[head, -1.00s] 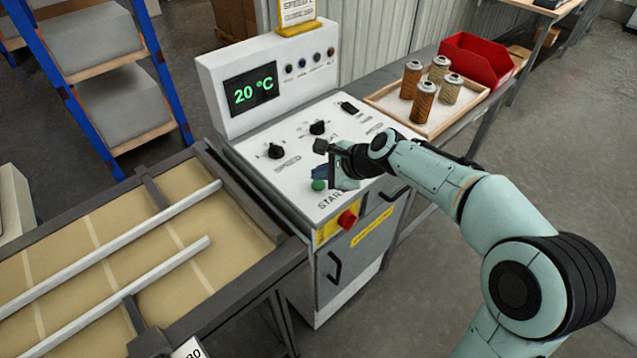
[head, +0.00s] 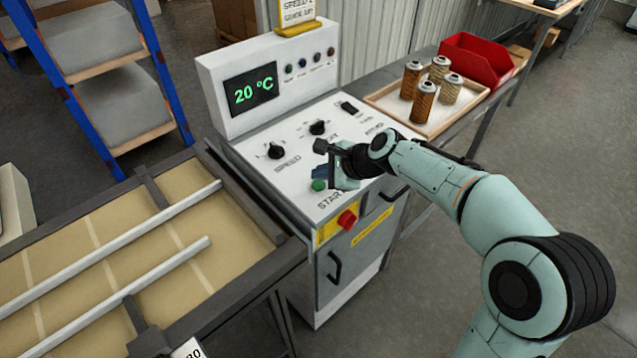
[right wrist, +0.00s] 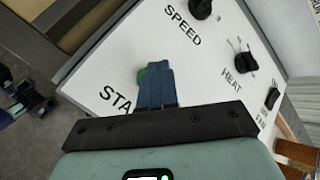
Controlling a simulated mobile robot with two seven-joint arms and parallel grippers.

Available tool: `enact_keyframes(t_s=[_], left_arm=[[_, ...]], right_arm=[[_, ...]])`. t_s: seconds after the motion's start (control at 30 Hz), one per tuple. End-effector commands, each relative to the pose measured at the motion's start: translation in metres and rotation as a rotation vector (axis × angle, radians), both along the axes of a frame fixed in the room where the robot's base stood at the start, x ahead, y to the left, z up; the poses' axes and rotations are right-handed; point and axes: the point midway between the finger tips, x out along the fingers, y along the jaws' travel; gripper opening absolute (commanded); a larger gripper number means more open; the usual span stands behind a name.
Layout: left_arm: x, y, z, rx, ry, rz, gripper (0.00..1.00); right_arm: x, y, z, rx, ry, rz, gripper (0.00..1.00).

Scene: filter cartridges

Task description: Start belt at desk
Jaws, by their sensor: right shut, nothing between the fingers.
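The control desk (head: 262,165) has a sloped white panel with a green START button (head: 319,185) near its front edge. My right gripper (head: 321,172) is shut and empty, with its blue fingers over the panel right beside the button. In the right wrist view the shut fingers (right wrist: 157,84) partly cover the green button (right wrist: 142,76). I cannot tell whether the fingertips touch it. The conveyor belt (head: 105,245) lies left of the desk with two pale rails above it.
The panel carries a SPEED knob (head: 275,151), a HEAT knob (head: 317,127) and a black switch (head: 348,108). A red knob (head: 347,220) sits on the yellow front plate. The display (head: 250,89) reads 20 °C. Filter cartridges stand in a tray (head: 436,128) beside a red bin (head: 476,61).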

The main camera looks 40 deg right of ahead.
Motion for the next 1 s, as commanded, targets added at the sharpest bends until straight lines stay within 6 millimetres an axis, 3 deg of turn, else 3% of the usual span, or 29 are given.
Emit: enact_keyframes(t_s=[1.0], left_arm=[[-0.001,0.000,-0.007,0.000,0.002,0.000,0.00]], right_arm=[[0.000,0.000,-0.012,0.000,0.000,0.000,0.00]])
